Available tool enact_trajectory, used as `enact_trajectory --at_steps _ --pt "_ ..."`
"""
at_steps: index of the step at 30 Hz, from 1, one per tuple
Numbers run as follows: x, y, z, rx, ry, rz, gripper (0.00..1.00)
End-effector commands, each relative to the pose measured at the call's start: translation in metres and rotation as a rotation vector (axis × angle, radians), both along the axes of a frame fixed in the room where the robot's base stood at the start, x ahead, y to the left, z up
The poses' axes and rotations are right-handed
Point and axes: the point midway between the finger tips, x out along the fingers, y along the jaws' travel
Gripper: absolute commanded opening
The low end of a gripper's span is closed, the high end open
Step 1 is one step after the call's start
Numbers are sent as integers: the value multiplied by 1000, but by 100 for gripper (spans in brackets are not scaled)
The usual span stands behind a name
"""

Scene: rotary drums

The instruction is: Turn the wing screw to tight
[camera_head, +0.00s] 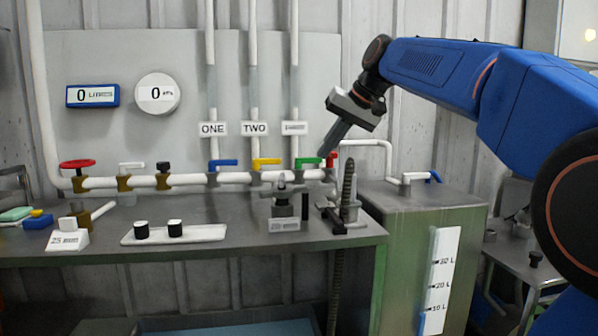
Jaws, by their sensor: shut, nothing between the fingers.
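My gripper (324,151) is shut and empty. Its fingers point down and to the left, in front of the pipe near the green valve handle (308,162). Below it on the bench stands a small fixture (284,210) with a light top piece and a label on its front. Right of that is a metal stand (349,210) with a dark ribbed hose and a black base. I cannot make out for sure which small part is the wing screw, or how tight it is. The gripper appears above these fixtures and apart from them.
The bench (200,258) carries a white tray (206,235) with two black-sided knobs. A pipe with red (77,163), blue (222,162) and yellow (266,162) handles runs along the back. A green tank (405,260) stands right of the bench.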

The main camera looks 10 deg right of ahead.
Motion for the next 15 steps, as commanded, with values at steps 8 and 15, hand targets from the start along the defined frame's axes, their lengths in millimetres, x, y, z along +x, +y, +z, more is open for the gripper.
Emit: enact_trajectory --at_steps 8,15 --pt "14 12 -24 1 3 2 0" --pt "32 29 -58 1 3 2 0"
